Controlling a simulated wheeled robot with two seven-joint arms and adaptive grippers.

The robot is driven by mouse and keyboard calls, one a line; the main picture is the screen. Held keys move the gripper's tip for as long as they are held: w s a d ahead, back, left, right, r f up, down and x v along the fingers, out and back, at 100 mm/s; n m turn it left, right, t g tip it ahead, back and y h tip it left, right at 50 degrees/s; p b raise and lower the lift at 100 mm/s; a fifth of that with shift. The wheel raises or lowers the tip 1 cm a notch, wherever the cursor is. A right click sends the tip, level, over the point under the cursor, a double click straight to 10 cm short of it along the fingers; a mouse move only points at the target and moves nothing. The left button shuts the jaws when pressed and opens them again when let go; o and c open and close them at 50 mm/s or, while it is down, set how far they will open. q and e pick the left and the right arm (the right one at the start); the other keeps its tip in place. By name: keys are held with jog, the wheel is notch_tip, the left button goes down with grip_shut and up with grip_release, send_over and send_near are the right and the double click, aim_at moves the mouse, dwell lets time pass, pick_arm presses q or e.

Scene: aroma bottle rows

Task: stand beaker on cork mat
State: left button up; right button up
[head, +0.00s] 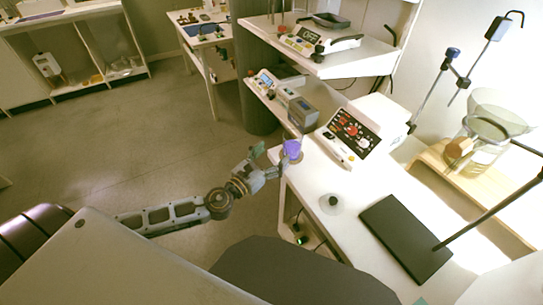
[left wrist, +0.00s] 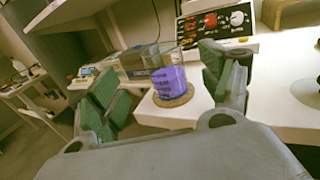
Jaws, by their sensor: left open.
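A clear beaker with purple contents (head: 291,149) stands upright near the left edge of the white bench. In the left wrist view the beaker (left wrist: 170,80) appears to rest on a round cork mat (left wrist: 174,99), whose rim shows around its base. My left gripper (head: 268,160) is open, just left of the beaker in the head view. In the left wrist view its green-padded fingers (left wrist: 158,85) are spread wide, with the beaker beyond and between them, apart from both. My right gripper is not in view.
A control box with red and white knobs (head: 350,136) stands behind the beaker. A small dark-knobbed object (head: 333,201) and a black stand base (head: 406,240) are on the bench to the right. A shelf (head: 300,52) overhangs the bench at the back.

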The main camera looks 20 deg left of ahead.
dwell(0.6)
pick_arm(q)
jog(key=s+a+f+n+g+y, duration=0.1)
jog(key=a+f+n+g+y, duration=0.3)
jog(key=f+n, duration=0.8)
jog(key=s+a+f+n+g+y, duration=0.25)
jog(key=a+f+n, duration=0.55)
jog(key=f, duration=0.6)
jog(key=s+d+f+n+g+h, duration=0.1)
jog(key=s+d+f+n+g, duration=0.3)
jog(key=s+f+n, duration=0.4)
jog(key=s+d+f+n+g+h, duration=0.1)
jog(key=s+d+f+n+g, duration=0.3)
jog(key=s+d+f+n, duration=0.3)
jog(key=s+f+n, duration=0.1)
jog(key=s+f, duration=0.3)
jog(key=f, duration=0.3)
jog(key=shift+s+d+f+n+g, duration=0.25)
jog(key=shift+s+n+g, duration=0.05)
jog(key=shift+n+g, duration=0.1)
